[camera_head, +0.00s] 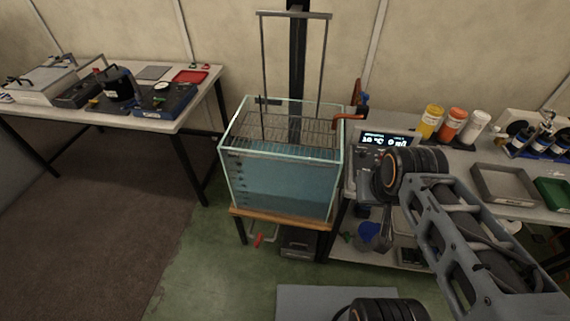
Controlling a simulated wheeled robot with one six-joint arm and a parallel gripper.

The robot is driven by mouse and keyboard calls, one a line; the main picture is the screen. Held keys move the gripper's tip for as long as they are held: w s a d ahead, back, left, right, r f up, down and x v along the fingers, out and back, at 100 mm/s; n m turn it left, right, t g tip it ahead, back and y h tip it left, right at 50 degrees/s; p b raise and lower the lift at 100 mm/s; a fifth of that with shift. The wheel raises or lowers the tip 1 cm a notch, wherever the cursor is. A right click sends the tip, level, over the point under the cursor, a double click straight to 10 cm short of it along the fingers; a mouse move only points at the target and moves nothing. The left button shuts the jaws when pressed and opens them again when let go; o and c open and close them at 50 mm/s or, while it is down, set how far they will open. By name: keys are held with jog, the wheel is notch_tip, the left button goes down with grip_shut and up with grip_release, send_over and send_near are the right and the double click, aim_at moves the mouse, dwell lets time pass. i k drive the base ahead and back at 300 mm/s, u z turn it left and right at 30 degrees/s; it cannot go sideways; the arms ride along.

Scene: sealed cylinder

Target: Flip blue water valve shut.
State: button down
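A small blue valve handle (364,99) sits on the copper-coloured pipe (352,117) at the back right corner of the glass water tank (283,185). It is small in the picture, and I cannot tell its exact turn. The pipe spout reaches over the tank's rim. The tank is partly full of blue-tinted water. My arm rises from the lower right, with a jointed part just right of the tank and in front of the valve's bench. A dark part of my arm hangs below that joint; my gripper's fingers cannot be made out. Nothing of mine visibly touches the valve.
A wire rack (285,133) on a tall frame hangs in the tank. A red handle (259,240) is below it. A display box (388,141), bottles (452,124) and a grey tray (502,184) fill the right bench. A left table (189,117) holds equipment. Floor at left is clear.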

aim_at(365, 97)
jog(key=z, duration=0.05)
jog(key=k, duration=0.65)
jog(key=u, duration=0.55)
jog(key=i, duration=0.45)
jog(key=u, duration=0.85)
jog(key=i, duration=0.85)
jog(key=z, duration=0.85)
jog(key=i, duration=0.55)
jog(key=z, duration=0.65)
